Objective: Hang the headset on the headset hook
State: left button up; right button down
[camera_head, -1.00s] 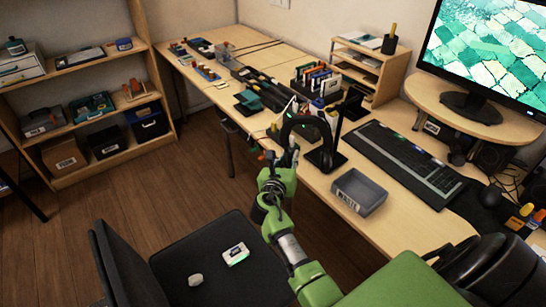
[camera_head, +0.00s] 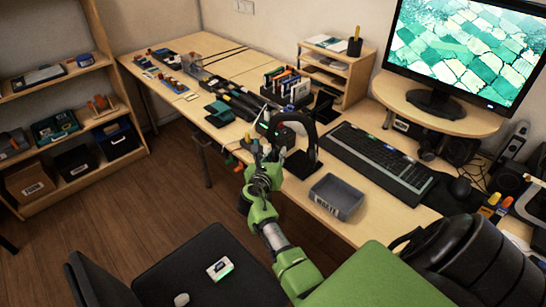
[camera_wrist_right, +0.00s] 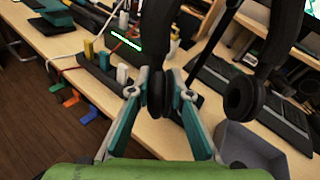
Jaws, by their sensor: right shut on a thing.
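The black headset (camera_head: 306,126) is in the air over the desk's front edge, its headband arching upward in the head view. My right gripper (camera_head: 264,152) is shut on one of its ear cups (camera_wrist_right: 157,92), which sits between the fingertips in the right wrist view. The other ear cup (camera_wrist_right: 243,99) hangs free to the right there. The black headset hook stands just behind the headset, with its flat base (camera_head: 299,165) on the desk. Its thin pole (camera_wrist_right: 213,48) shows between the ear cups in the wrist view. The headset hides part of it in the head view. My left gripper is out of view.
A grey bin (camera_head: 337,196) stands near the desk edge, right of the hook's base. A keyboard (camera_head: 378,160) lies behind it. A rack of coloured items (camera_head: 287,84) stands farther back. A dark chair (camera_head: 200,265) stands below the desk.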

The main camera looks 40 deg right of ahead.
jog(key=d, duration=0.2)
jog(key=d+f+b, duration=0.1)
jog(key=d, duration=0.2)
jog(key=d+b, duration=0.1)
jog(key=d, duration=0.1)
jog(key=shift+w+d+f, duration=0.3)
jog(key=shift+w, duration=0.05)
dwell(0.4)
dwell(0.5)
jog(key=c, duration=1.8)
grip_release()
jog(key=shift+o, duration=0.2)
jog(key=shift+f, duration=0.1)
